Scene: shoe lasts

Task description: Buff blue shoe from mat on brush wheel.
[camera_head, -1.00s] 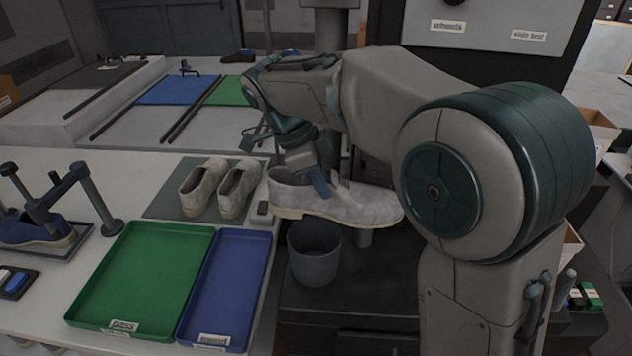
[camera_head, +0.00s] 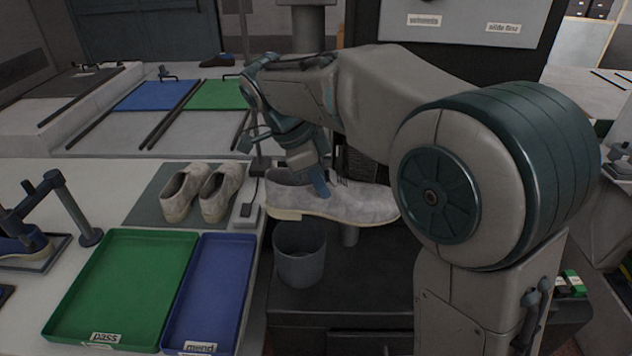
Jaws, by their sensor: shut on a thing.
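My gripper (camera_head: 318,180) is shut on a pale grey shoe (camera_head: 345,204) at its opening and holds it level, toe to the right, above a dark bench. The only blue shoe I make out on the near table is a dark blue one (camera_head: 22,247) in a clamp stand at the far left. A pair of pale grey shoes (camera_head: 220,192) stands on a dark grey mat (camera_head: 148,207), left of my gripper. I cannot make out the brush wheel; my arm covers much of the area behind the held shoe.
A grey bin (camera_head: 300,262) stands below the held shoe. A green tray marked pass (camera_head: 92,300) and a blue tray marked mend (camera_head: 180,318) lie on the near table. A small box (camera_head: 244,215) sits at the table edge. More trays lie at the back left.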

